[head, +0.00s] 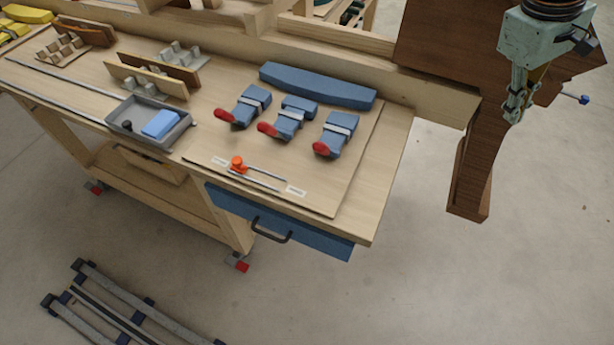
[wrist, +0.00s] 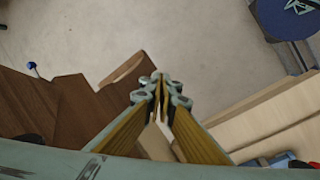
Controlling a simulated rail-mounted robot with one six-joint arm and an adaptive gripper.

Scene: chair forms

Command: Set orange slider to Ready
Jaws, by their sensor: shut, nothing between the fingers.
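The orange slider (head: 238,164) stands on its short rail (head: 262,179) near the front edge of the bench board. It is at the left end of the rail, beside a small white label (head: 220,161). Another white label (head: 296,191) lies at the right end. The label text is too small to read. My gripper (head: 515,115) hangs at the upper right, well away from the slider and beyond the bench's right end. In the wrist view my gripper (wrist: 160,80) has its fingertips together with nothing held. The slider does not show in the wrist view.
Several blue clamps with red tips (head: 285,124) stand behind the slider, before a curved blue block (head: 318,87). A grey tray (head: 122,122) with a blue block (head: 160,124) lies left. A blue drawer (head: 320,235) is below. A brown wooden piece (head: 470,175) stands near my gripper.

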